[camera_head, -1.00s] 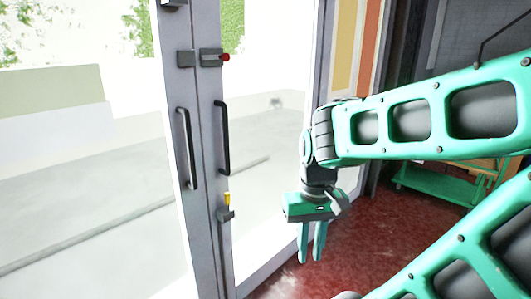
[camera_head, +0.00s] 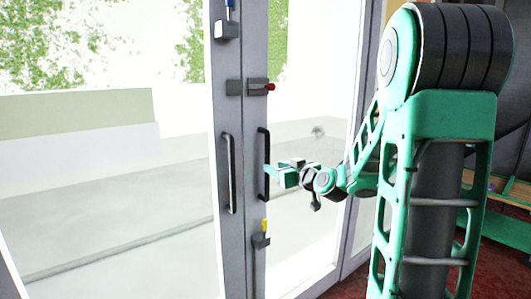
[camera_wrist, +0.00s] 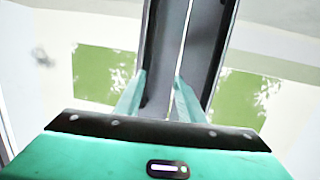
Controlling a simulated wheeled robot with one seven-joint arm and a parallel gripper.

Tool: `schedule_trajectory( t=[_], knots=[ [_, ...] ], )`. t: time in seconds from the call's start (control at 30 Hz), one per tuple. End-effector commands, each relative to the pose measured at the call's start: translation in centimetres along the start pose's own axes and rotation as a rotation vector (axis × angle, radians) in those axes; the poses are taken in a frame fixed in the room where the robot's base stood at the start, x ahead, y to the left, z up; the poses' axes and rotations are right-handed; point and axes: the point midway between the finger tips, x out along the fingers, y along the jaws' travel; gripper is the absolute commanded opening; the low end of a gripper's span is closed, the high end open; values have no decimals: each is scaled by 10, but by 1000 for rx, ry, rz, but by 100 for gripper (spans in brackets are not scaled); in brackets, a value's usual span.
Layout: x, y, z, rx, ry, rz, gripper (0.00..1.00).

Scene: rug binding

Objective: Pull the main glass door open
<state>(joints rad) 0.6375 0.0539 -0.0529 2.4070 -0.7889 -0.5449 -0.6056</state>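The main glass door (camera_head: 306,120) has two leaves in grey frames that meet at a narrow seam. A black upright handle (camera_head: 263,148) is on the right leaf, and a lighter upright handle (camera_head: 229,173) is on the left leaf. Both leaves look shut. My gripper (camera_head: 268,174) is at the right leaf's handle, at its lower half, pointing left. In the wrist view my gripper's two fingers (camera_wrist: 155,97) are apart, with grey door frame and the bright seam beyond them. I cannot tell whether the handle lies between the fingers or whether they touch it.
A latch with a blue tip (camera_head: 228,22) is on the left leaf. A green shelf unit (camera_head: 500,227) stands at right on the red floor.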

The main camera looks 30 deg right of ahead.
Motion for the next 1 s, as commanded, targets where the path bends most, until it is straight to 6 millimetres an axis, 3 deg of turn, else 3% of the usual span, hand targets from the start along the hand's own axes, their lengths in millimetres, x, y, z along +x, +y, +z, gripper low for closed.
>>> schedule_trajectory(
  t=[0.2,0.37,0.8,1.0],
  knots=[
    [7,23,-27,21,145,54,36],
    [16,26,-31,23,159,59,36],
    [87,30,-42,21,157,58,36],
    [108,31,-45,21,157,59,36]
  ],
)
